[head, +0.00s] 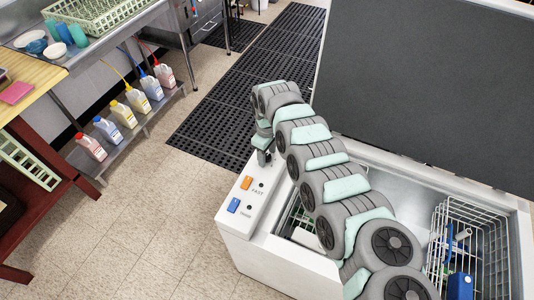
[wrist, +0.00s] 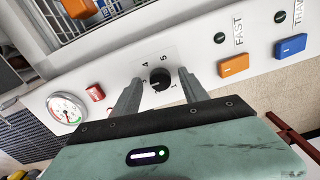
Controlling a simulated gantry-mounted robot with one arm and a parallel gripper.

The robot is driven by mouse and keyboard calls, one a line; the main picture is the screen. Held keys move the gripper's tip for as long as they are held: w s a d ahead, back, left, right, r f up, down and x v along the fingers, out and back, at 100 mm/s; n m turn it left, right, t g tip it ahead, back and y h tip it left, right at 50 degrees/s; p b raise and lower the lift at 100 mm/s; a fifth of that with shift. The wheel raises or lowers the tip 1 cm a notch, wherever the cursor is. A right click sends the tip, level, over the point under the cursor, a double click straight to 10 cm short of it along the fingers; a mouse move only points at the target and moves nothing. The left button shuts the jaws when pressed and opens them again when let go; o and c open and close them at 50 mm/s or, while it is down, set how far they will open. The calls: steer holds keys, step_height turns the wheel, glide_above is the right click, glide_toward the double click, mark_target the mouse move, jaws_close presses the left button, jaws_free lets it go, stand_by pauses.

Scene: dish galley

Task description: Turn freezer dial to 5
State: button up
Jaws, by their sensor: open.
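The freezer dial (wrist: 160,78) is a small black knob on the freezer's white control panel (wrist: 205,68), with printed numbers around it. The 4 and 5 show on its far side. A small pale mark shows on the knob's lower left, but I cannot tell exactly which number it points at. My gripper (wrist: 160,74) is open, with one finger on each side of the dial. I cannot tell whether the fingers touch it. In the head view my gripper (head: 263,152) is over the panel, and the dial is hidden there.
An orange FAST switch (wrist: 234,66) and a blue switch (wrist: 291,45) sit right of the dial. A red button (wrist: 95,92) and a round gauge (wrist: 66,112) sit left. The freezer (head: 247,248) is open, with wire baskets (head: 487,245) inside. The dark lid (head: 430,75) stands raised.

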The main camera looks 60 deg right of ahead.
jaws_close()
stand_by(0.5)
